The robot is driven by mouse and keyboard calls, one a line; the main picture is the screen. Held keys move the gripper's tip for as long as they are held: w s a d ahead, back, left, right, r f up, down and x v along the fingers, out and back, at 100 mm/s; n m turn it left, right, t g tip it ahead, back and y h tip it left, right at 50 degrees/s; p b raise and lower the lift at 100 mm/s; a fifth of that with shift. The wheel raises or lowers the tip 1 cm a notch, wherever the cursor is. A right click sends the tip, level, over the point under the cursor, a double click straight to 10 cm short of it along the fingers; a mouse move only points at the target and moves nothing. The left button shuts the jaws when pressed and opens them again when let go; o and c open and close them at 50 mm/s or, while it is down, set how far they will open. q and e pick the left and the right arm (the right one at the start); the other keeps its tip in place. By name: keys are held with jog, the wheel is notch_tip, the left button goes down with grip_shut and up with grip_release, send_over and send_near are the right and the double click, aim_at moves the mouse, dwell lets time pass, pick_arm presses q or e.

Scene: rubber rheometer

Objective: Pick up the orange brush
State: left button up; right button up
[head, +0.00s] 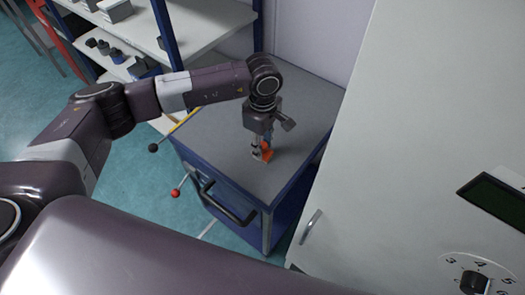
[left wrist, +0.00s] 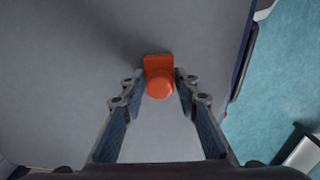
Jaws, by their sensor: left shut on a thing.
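The orange brush (head: 266,153) is on or just above the grey top of a blue cart (head: 210,133). In the left wrist view the brush (left wrist: 159,80) sits between my left fingertips, its rounded orange end toward the camera. My left gripper (head: 262,147) points down over the cart top and is shut on the brush. In the left wrist view the left gripper's fingers (left wrist: 160,88) touch the brush on both sides. The fingers hide part of the brush in the head view. My right gripper is not in view.
A tall white cabinet (head: 400,130) with a door handle and a dial stands close at the cart's right. A shelf unit (head: 200,25) with small dark items is behind at the left. Two rods with a black and a red knob (head: 175,193) stick out at the cart's left.

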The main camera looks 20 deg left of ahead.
aim_at(263, 145)
pick_arm(q)
jog(key=shift+r, duration=0.1)
notch_tip(263, 145, up, 20)
jog(key=b, duration=0.4)
